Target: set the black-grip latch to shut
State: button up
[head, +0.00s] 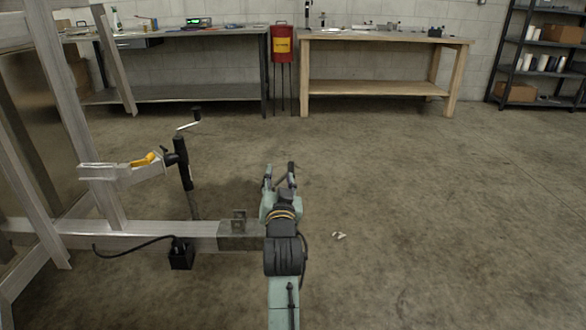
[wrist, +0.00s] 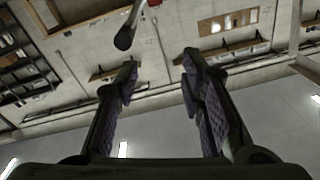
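In the wrist view a latch grip, black and rounded (wrist: 124,39), sits on a pale metal bar just beyond my fingertips, near the left one and not between them. My gripper (wrist: 157,68) is open, its two dark padded fingers apart with nothing between them. In the head view my gripper (head: 279,178) is at the front end of the trailer tongue (head: 190,235), beyond my arm. There my arm and fingers hide the latch, or nearly all of it. I cannot tell its exact angle.
Left of my arm stand a jack post with a black-knobbed crank (head: 186,165) and a yellow-handled part (head: 145,159). A black cable (head: 130,247) hangs over the tongue. Benches (head: 385,45), a red bin (head: 283,45) and shelves (head: 540,55) line the wall.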

aim_at(291, 162)
jog(key=shift+m+g+h, duration=0.3)
jog(key=shift+g+h, duration=0.1)
jog(key=shift+h, duration=0.1)
jog(key=w+d+f, duration=0.1)
jog(key=w, duration=0.2)
jog(key=w+d, duration=0.1)
jog(key=w, duration=0.3)
jog(key=w+d+f, duration=0.1)
jog(key=w, duration=0.3)
jog(key=shift+w+f, duration=0.25)
jog(key=shift+f, duration=0.05)
jog(key=shift+c, duration=0.2)
grip_shut()
